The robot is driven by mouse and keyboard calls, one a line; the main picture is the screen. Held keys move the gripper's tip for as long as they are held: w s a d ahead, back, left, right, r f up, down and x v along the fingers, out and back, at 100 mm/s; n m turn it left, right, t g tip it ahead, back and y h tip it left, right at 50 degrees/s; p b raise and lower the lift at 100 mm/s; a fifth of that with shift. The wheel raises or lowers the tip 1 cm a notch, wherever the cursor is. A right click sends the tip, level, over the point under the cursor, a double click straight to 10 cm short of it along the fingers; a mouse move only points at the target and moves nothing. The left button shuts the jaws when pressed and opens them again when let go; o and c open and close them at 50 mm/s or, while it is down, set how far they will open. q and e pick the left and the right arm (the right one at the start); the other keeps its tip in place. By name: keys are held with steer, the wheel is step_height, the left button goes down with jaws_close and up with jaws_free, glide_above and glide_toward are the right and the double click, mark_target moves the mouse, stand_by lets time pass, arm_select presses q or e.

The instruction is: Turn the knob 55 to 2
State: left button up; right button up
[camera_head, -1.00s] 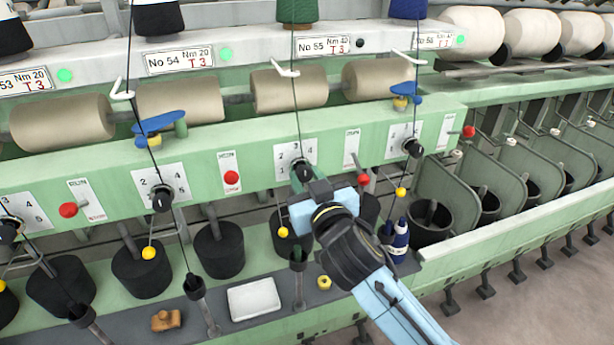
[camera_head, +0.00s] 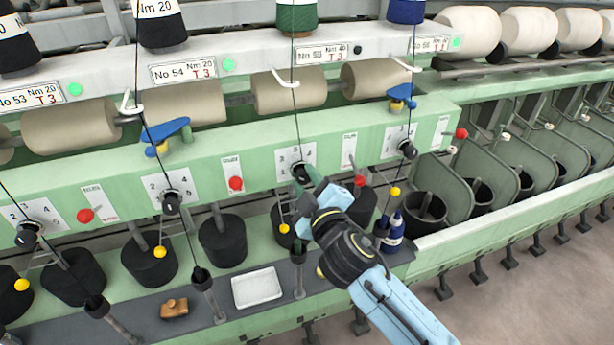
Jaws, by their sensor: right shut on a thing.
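The black knob 55 (camera_head: 299,172) sits at the lower edge of its white numbered dial plate (camera_head: 285,158), on the green rail below the "No 55" label (camera_head: 322,54). My right gripper (camera_head: 309,182) reaches up from the lower right and is shut on the knob. Its fingers partly cover the knob, so I cannot tell which number the knob points to. My left gripper is not in view.
A red ball-ended lever (camera_head: 359,181) stands close to the right of my gripper. Knob 54 (camera_head: 171,203) is to the left, another knob (camera_head: 406,149) to the right. Black yarn runs down in front of the dial. A white tray (camera_head: 257,288) lies below.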

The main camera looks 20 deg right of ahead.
steer(key=shift+n, duration=0.6)
steer(key=o, duration=0.9)
steer(key=shift+o, duration=0.2)
steer(key=s+b, duration=0.2)
steer(key=s, duration=1.1)
steer(key=shift+s+d, duration=0.25)
